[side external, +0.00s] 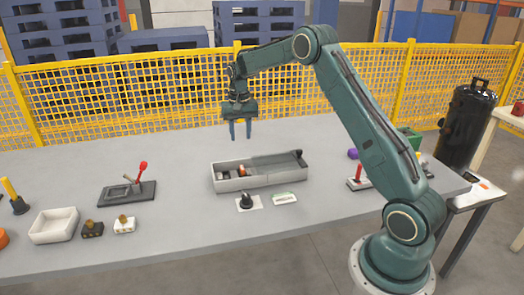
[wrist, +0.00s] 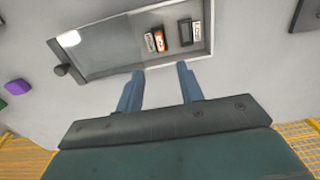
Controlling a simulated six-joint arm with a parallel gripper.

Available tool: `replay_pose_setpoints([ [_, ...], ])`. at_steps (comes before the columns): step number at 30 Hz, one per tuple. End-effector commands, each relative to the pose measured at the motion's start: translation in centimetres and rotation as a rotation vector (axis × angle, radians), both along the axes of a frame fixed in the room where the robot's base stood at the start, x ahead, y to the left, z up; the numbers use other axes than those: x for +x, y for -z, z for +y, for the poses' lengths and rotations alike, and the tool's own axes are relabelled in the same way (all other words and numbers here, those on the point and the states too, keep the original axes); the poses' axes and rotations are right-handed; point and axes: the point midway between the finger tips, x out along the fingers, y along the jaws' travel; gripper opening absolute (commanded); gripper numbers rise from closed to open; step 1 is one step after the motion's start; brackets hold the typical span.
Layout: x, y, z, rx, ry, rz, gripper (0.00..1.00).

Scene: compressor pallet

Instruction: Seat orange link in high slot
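The orange link (wrist: 159,40) lies inside an open grey tray (side external: 222,186), close to a pale, dark-edged piece (wrist: 150,42). It shows small in the side view (side external: 242,170). Beside it in the wrist view is a dark block (wrist: 185,32) and a white label with writing (wrist: 196,27). I cannot tell which part is the high slot. My gripper (side external: 240,137) hangs above and behind the tray, pointing down. Its two blue fingers are apart with nothing between them; they show in the wrist view (wrist: 160,70) at the tray's edge.
A black knob (side external: 246,201) and a label card (side external: 285,198) lie in front. A red-handled lever fixture (side external: 127,193) and white bin (side external: 54,226) stand left.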

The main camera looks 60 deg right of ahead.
Motion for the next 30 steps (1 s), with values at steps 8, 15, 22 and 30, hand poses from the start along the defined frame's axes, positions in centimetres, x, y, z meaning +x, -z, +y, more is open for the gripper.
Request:
replay_pose_setpoints([
  [8,0.0,-1.1,0.0,0.001,0.0,0.001,0.37],
  [15,0.0,-1.1,0.0,0.001,0.0,0.001,0.37],
  [22,0.0,-1.1,0.0,0.0,0.0,0.0,0.37],
  [30,-0.5,-2.9,1.1,-0.007,-0.027,-0.017,0.37],
])
